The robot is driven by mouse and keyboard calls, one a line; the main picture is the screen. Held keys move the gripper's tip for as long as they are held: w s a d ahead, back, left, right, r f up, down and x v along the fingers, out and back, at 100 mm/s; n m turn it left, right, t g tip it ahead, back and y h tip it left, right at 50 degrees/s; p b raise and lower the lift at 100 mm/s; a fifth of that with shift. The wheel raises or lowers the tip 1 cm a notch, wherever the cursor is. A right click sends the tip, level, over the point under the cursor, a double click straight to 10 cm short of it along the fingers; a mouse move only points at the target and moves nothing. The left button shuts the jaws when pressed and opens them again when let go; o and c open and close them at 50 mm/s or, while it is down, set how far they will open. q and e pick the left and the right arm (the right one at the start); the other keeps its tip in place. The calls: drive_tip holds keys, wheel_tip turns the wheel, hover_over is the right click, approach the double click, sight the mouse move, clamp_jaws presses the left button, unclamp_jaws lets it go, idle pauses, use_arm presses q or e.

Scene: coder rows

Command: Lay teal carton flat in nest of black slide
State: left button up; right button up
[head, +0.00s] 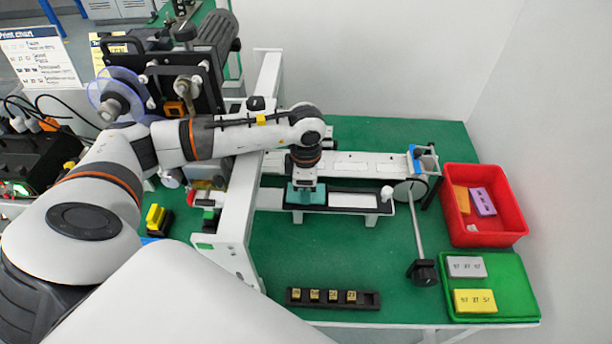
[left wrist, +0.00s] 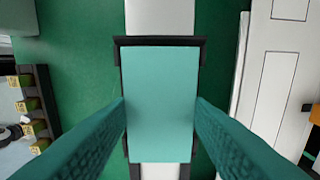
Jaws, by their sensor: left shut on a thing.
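The teal carton (left wrist: 160,85) fills the middle of the left wrist view, its broad face toward the camera. My left gripper (left wrist: 160,108) is shut on it, with a teal finger along each side. The black slide (left wrist: 160,42) shows as a dark end piece and edges around the carton, which looks flat and lined up with it. Whether the carton touches the nest floor is hidden. In the head view my left gripper (head: 305,192) points down at the left part of the slide (head: 345,209). My right gripper is not in view.
A white conveyor (head: 360,163) runs behind the slide. A white upright frame (head: 240,200) stands left. A red bin (head: 515,210) and a green tray (head: 515,295) with cartons are at the right. A black block rack (head: 370,300) lies in front; green table between is clear.

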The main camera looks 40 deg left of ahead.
use_arm(q)
drive_tip(key=shift+f, duration=0.3)
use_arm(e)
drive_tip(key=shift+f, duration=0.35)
use_arm(q)
drive_tip(key=o, duration=0.8)
